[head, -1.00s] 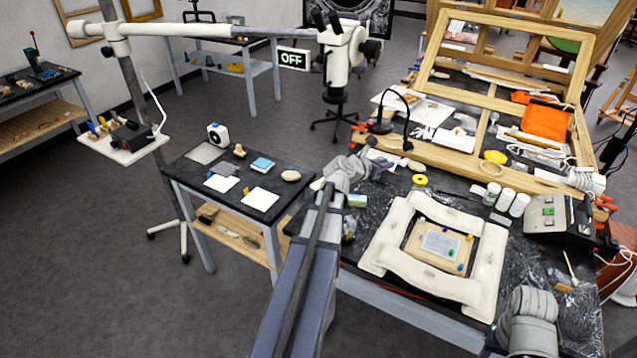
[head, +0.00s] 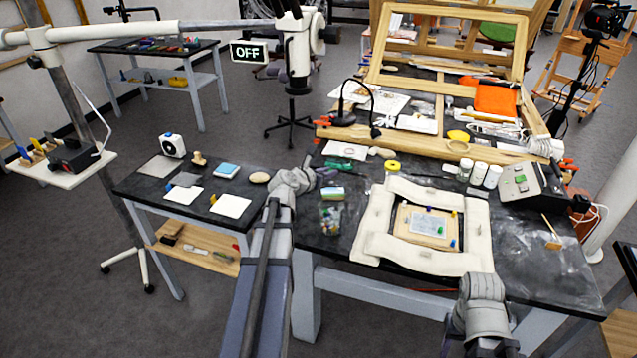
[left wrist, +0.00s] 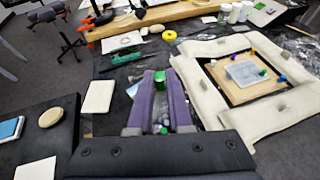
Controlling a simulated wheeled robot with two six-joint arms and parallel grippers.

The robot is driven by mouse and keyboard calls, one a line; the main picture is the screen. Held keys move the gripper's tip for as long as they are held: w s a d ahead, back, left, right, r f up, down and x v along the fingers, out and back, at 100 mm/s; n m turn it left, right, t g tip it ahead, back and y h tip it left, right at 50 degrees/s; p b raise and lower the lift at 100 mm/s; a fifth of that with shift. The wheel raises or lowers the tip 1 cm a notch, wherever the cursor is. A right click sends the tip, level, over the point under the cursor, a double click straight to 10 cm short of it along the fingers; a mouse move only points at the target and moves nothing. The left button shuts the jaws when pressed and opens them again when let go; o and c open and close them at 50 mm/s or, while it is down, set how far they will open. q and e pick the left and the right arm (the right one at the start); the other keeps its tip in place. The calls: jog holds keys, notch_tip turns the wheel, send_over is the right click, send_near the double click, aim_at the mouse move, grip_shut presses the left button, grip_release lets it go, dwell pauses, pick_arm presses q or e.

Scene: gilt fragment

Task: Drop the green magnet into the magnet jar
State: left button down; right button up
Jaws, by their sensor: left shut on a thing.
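A green magnet (left wrist: 160,80) is held between the purple-grey fingers of my left gripper (left wrist: 161,78) in the left wrist view. In the head view my left gripper (head: 324,173) is above the table's left end, and the magnet in it cannot be made out. The clear magnet jar (head: 330,218), with several coloured magnets inside, stands near the table's left front corner. In the left wrist view, coloured magnets (left wrist: 164,124) show low between the fingers. Part of my right arm shows at the bottom of the head view, but its gripper does not.
A side table (head: 150,188) stands left. A yellow tape roll (head: 393,165) lies behind the frame.

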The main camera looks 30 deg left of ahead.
pick_arm(q)
jog(key=f+b, duration=0.6)
jog(key=f, duration=0.1)
jog(key=f+b, duration=0.3)
jog(key=shift+s+a+f, duration=0.1)
jog(key=shift+a+f, duration=0.15)
jog(key=shift+a, duration=0.15)
pick_arm(e)
notch_tip(320, 180, down, 10)
pick_arm(q)
notch_tip(320, 180, up, 10)
jog(key=p, duration=1)
pick_arm(e)
notch_tip(320, 180, up, 10)
pick_arm(q)
jog(key=f+b, duration=0.6)
jog(key=shift+s+a, duration=0.1)
jog(key=shift+a, duration=0.15)
pick_arm(e)
notch_tip(320, 180, down, 6)
jog(key=shift+a+f, duration=0.2)
jog(key=shift+a, duration=0.2)
jog(key=shift+s, duration=0.15)
pick_arm(q)
jog(key=c, duration=0.8)
grip_release()
jog(key=shift+o, duration=0.2)
